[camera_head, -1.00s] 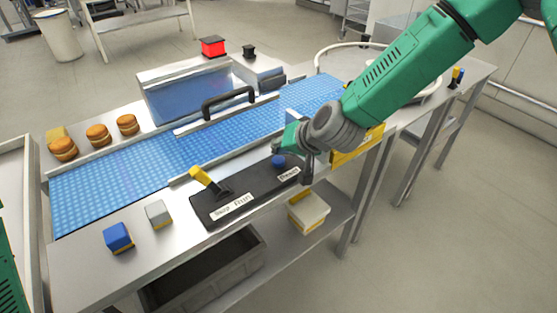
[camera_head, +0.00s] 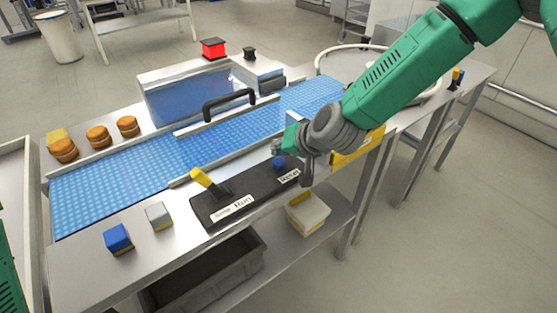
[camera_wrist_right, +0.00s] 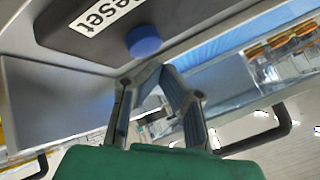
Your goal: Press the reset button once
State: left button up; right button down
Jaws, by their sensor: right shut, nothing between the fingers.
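The blue reset button (camera_head: 279,163) is a round knob on the black control panel (camera_head: 243,192), beside a white label reading "Reset" (camera_head: 289,177). In the right wrist view the button (camera_wrist_right: 143,40) shows just beyond my fingertips, with the Reset label (camera_wrist_right: 95,15) to its left. My right gripper (camera_wrist_right: 158,68) is shut and empty, its tips close to the button; I cannot tell whether they touch it. In the head view the right gripper (camera_head: 285,149) is just behind and above the button, partly hidden by its own wrist. My left gripper is out of view.
A yellow lever (camera_head: 203,178) stands at the panel's left end. Behind the panel run a blue conveyor (camera_head: 120,181) and a black handle (camera_head: 228,101). A yellow bin (camera_head: 352,152) is right.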

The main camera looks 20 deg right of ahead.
aim_at(279, 161)
jog(key=shift+f, duration=0.1)
jog(key=shift+f, duration=0.3)
jog(key=shift+s+f+b, duration=0.1)
jog(key=shift+f+b, duration=0.4)
jog(key=shift+b, duration=0.05)
dwell(0.6)
dwell(0.4)
jog(key=shift+r+p, duration=0.85)
jog(key=shift+r, duration=0.15)
notch_tip(279, 161, up, 5)
jog(key=p, duration=0.4)
dwell(0.4)
